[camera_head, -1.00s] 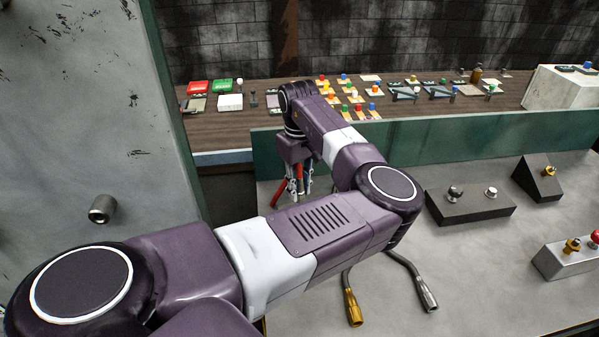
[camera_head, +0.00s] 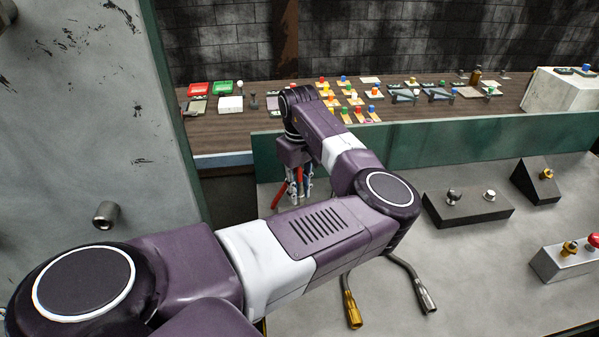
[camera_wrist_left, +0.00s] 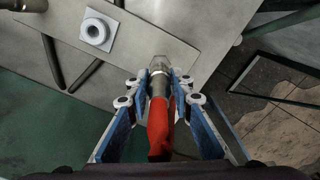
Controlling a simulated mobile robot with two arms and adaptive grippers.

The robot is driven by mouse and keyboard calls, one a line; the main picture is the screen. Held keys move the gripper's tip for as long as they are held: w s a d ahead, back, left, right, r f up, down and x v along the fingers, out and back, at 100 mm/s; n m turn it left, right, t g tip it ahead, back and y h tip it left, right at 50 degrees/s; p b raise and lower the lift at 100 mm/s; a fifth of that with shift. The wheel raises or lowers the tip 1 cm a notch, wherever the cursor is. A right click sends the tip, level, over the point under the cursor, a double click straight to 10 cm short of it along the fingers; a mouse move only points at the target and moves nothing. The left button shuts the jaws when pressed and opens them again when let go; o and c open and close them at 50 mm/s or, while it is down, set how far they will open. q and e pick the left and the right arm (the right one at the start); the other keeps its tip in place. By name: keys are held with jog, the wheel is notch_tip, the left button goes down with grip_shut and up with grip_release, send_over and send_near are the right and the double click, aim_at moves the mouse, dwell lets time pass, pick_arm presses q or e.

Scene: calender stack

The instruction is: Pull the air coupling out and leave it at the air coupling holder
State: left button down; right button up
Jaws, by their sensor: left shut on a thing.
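The air coupling has a red grip (camera_wrist_left: 158,130) and a grey metal front end, seen in the left wrist view. My left gripper (camera_wrist_left: 159,82) is shut on it, with blue-sided fingers on both sides. The metal end points away over a grey plate (camera_wrist_left: 135,38); I cannot tell whether it touches or sits in anything. In the head view my left gripper (camera_head: 297,190) hangs low in front of the green panel, with red parts showing between and beside its fingers. I cannot pick out the air coupling holder with certainty. My right gripper is not in view.
A white round fitting on a square base (camera_wrist_left: 97,31) lies left of the coupling tip. The green panel (camera_head: 430,140) rises behind my gripper. Two bent levers (camera_head: 424,297) and dark knob boxes (camera_head: 468,205) stand to the right. A grey wall (camera_head: 90,140) is at left.

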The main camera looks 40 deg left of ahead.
pick_arm(q)
jog(key=shift+f, duration=0.1)
dwell(0.6)
jog(key=shift+f, duration=1.3)
jog(key=c, duration=1.6)
grip_release()
jog(key=shift+o, duration=0.3)
jog(key=shift+o, duration=1.1)
